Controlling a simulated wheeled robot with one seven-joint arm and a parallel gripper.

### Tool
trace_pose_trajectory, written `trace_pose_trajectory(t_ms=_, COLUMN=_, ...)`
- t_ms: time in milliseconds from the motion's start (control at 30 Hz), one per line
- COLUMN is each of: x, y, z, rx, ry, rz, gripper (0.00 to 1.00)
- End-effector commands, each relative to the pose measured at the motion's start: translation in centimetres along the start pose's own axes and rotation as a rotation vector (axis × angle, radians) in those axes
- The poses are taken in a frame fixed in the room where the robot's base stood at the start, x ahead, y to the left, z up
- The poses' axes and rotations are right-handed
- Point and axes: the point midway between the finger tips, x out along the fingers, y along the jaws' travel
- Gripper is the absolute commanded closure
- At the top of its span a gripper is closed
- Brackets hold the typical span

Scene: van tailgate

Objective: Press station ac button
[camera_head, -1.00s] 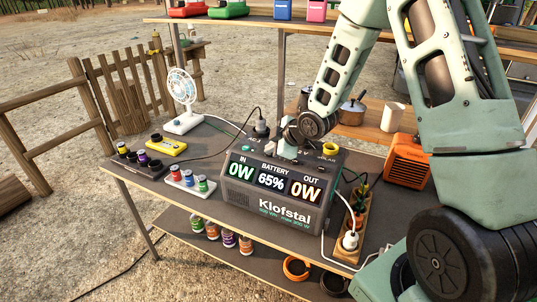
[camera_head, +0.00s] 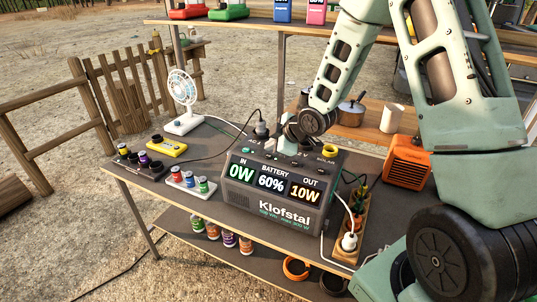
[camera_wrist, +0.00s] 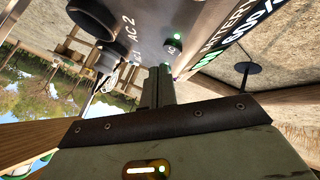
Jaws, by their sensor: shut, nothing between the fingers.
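The dark grey Klofstal power station (camera_head: 232,196) stands on the table. Its display reads IN 0W, BATTERY 60%, OUT 10W. My gripper (camera_wrist: 160,72) is shut and empty, its fingertips close over the station's top panel. In the head view, my gripper (camera_head: 281,148) is partly hidden by my wrist. The wrist view shows a round dark button (camera_wrist: 172,46) with a lit green light, just beyond the fingertips. Another green light (camera_wrist: 167,66) glows right at the fingertips. I cannot tell whether the fingertips touch the panel. AC labels are printed beside the sockets.
A black plug (camera_head: 261,130) sits on the station's top. A white fan (camera_head: 183,100) stands behind left. A power strip (camera_head: 346,252) and an orange box (camera_head: 405,162) are at right.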

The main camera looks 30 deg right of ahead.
Motion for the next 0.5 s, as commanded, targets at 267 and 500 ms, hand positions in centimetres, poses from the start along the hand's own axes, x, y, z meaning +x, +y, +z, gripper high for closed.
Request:
trace_pose_trajectory(t_ms=267, x=-2.2, y=1.6, z=-1.6, rx=-0.002, ry=0.001, rz=0.001, gripper=1.00)
trace_pose_trajectory(t_ms=500, x=-3.7, y=2.7, z=-2.7, rx=0.000, ry=0.001, rz=0.001, gripper=1.00)
